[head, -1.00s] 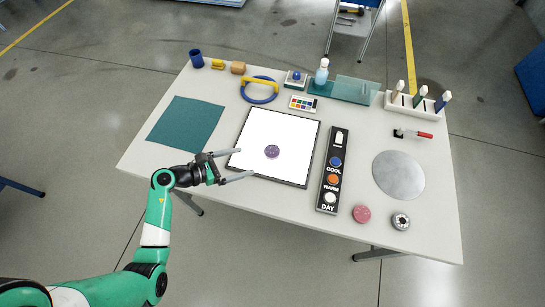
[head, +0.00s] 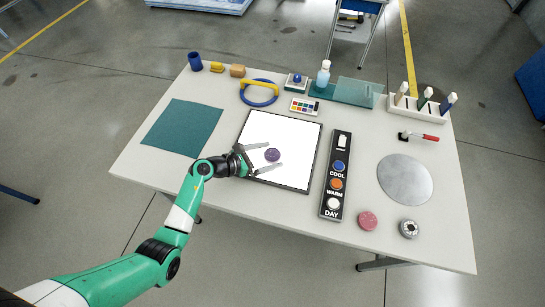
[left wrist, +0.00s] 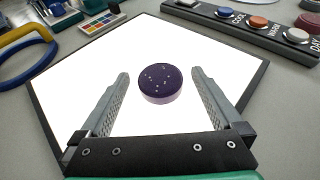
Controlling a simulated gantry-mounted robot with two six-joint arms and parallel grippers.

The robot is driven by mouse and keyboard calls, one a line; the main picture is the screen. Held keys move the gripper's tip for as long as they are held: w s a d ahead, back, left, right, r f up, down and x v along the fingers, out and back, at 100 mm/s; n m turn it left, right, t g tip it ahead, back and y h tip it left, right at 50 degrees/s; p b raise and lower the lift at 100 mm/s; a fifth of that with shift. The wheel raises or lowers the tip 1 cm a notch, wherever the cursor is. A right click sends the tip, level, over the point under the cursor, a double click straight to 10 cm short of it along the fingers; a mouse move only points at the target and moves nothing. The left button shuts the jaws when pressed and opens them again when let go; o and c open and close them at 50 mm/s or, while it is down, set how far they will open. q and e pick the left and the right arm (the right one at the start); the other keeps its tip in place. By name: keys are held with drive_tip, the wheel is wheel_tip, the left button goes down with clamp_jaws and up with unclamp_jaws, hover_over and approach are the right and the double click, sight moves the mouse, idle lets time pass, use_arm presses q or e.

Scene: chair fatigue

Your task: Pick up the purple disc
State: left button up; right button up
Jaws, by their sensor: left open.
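The purple disc (head: 272,155) lies on the white lit panel (head: 285,130) with a dark frame. In the left wrist view the disc (left wrist: 160,84) shows a dark speckled top and a paler purple side, just ahead of the fingers. My left gripper (head: 275,157) is open, with one finger to each side of the disc's near edge. In the left wrist view the fingertips (left wrist: 160,75) stand apart, with white panel showing between each finger and the disc. My right gripper is not in view.
Right of the panel is a dark button strip (head: 335,175) marked COOL, WARM and DAY. A yellow-and-blue ring object (head: 259,91) and a colour palette (head: 304,106) lie behind the panel. A teal mat (head: 182,127) lies left. A pink disc (head: 368,220) lies front right.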

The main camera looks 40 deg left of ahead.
use_arm(q)
drive_tip(key=c, duration=1.6)
